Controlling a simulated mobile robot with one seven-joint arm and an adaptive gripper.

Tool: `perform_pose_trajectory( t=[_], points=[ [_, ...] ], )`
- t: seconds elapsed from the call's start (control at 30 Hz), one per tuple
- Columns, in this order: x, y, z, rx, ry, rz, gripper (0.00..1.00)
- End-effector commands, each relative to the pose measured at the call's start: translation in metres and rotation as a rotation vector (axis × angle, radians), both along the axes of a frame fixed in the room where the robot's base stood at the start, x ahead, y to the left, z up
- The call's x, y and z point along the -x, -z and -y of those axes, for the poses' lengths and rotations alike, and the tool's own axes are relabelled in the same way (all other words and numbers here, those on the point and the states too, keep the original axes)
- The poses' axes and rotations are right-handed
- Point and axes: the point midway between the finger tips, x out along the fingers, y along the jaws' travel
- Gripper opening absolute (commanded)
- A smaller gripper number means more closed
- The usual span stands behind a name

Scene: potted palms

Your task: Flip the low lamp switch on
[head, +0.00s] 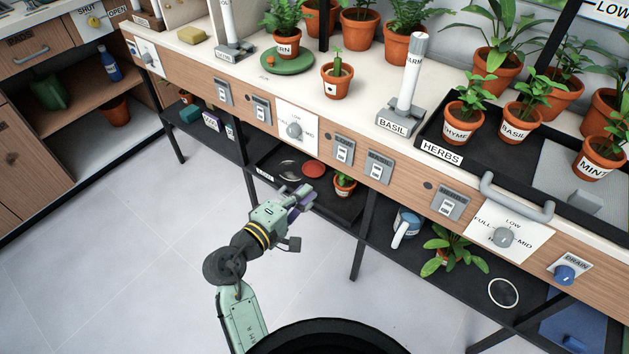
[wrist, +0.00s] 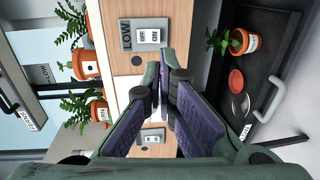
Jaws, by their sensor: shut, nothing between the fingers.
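The low lamp switch (wrist: 145,35) is a grey plate marked LOW with a white rocker, on the wooden front panel near the top of the wrist view. In the head view this switch (head: 343,149) seems to be the one just right of the white dial plate. I cannot tell which way its rocker is tipped. My gripper (head: 303,194) is shut and empty, in front of the bench and below the panel, apart from the switch. In the wrist view its fingertips (wrist: 167,72) point at the panel and hide part of it.
Other switches (head: 378,165) and a dial (head: 293,130) sit along the same panel. Under it, a dark shelf holds a small potted plant (head: 345,184) and a red disc (head: 313,168). Potted plants and the herbs tray (head: 435,152) stand on the bench. The floor in front is clear.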

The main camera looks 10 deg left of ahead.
Motion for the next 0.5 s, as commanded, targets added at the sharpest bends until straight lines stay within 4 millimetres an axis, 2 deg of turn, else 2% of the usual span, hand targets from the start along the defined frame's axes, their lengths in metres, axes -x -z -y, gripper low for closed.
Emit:
perform_pose_trajectory(
  t=[0.5],
  points=[
    [-0.089,0.009,0.053,0.001,0.004,0.001,0.00]
  ],
)
